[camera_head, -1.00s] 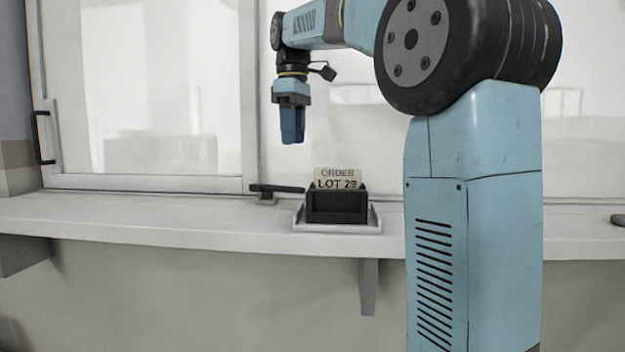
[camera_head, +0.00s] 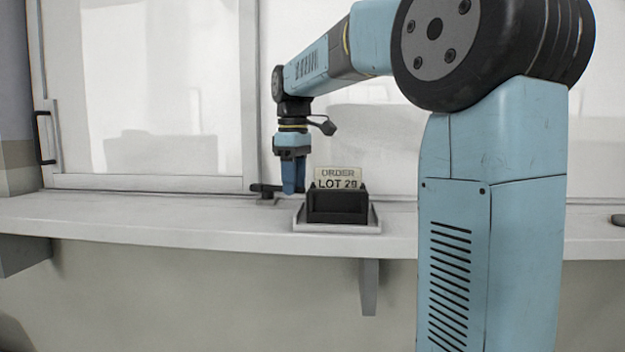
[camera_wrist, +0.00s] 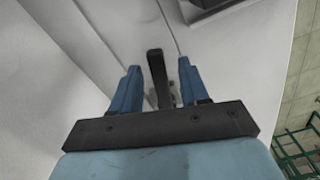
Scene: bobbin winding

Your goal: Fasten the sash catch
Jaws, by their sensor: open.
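The sash catch is a dark lever on a small base (camera_head: 262,188) at the foot of the window frame, on the back of the sill. In the head view its lever points left to right and my gripper (camera_head: 291,178) hides its right part. In the wrist view the black lever (camera_wrist: 155,66) stands between my two blue fingers, with a gap on each side. My gripper points down and is open; it shows in the wrist view (camera_wrist: 157,85) with no finger visibly touching the lever.
A black holder (camera_head: 337,206) with a card reading "ORDER LOT 29" (camera_head: 338,178) stands on a pale tray (camera_head: 364,229) just right of my gripper. The sliding window (camera_head: 150,183) has a black handle (camera_head: 43,137) at its left. The sill (camera_head: 140,220) is clear to the left.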

